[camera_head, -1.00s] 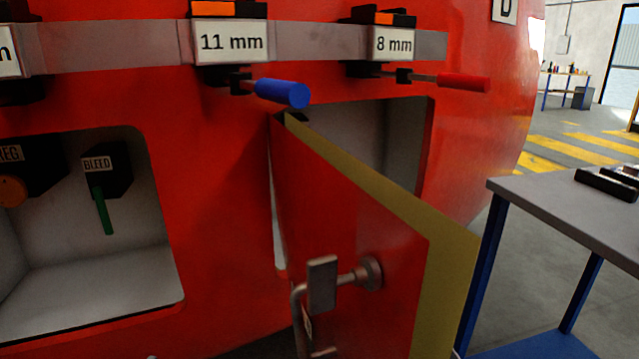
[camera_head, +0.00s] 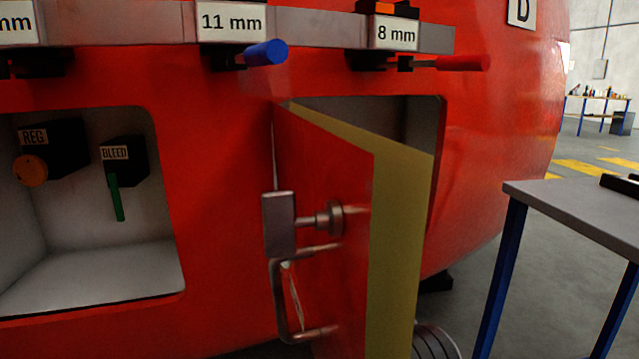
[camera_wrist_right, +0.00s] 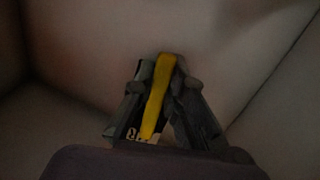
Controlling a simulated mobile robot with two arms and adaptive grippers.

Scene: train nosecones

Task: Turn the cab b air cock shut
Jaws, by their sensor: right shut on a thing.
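In the right wrist view a yellow handle (camera_wrist_right: 157,96) stands between the dark fingers of my right gripper (camera_wrist_right: 165,85), which is shut on it. A pale label (camera_wrist_right: 140,136) with dark letters shows partly below the handle; most of it is hidden. Pale walls surround the gripper, and the light there is dim. I cannot tell from the visible label which cock this is. In the head view neither gripper shows. A red door (camera_head: 335,180) with a metal latch and pull handle stands open and hides most of the recess (camera_head: 415,115) behind it.
A left recess holds a REG unit with an orange knob (camera_head: 31,170) and a BLEED valve with a green lever (camera_head: 116,197). Above, blue (camera_head: 265,52) and red (camera_head: 463,63) tool handles stick out from a rack. A grey table (camera_head: 590,205) stands at the right.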

